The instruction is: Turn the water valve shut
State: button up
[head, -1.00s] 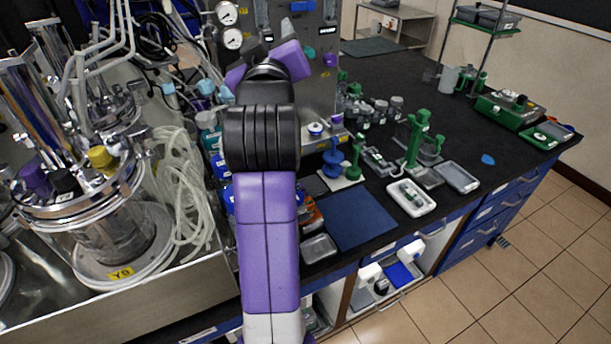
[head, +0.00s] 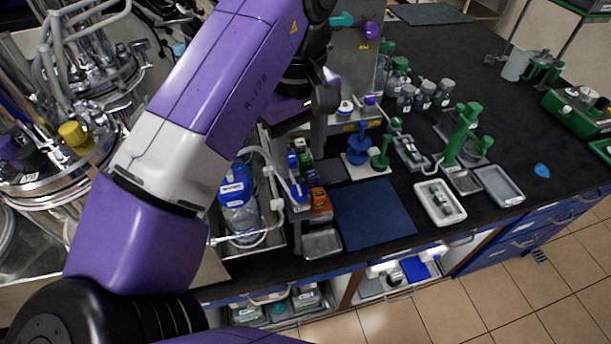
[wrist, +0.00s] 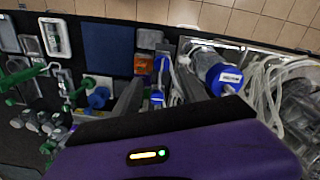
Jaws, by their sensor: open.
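A teal valve handle (head: 343,19) and a round purple knob (head: 371,30) show on the upright metal panel (head: 345,70) at the top middle of the head view. Their labels are too small to read, so I cannot tell which is the water valve. My arm hides the panel's left part. My gripper (wrist: 160,78) is open and empty in the wrist view, its two dark fingers apart and pointing toward the bench. In the head view the gripper is largely hidden by my arm, in front of the panel.
Small boxes (head: 318,203), a blue mat (head: 372,212), green stands (head: 462,135) and trays (head: 440,202) lie right. A glass bioreactor stands left.

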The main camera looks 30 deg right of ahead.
aim_at(299, 190)
jog(key=shift+s+a+f, duration=0.1)
jog(key=shift+a+f, duration=0.05)
jog(key=shift+a, duration=0.1)
jog(key=shift+d+f, duration=0.1)
jog(key=shift+f, duration=3.65)
grip_shut()
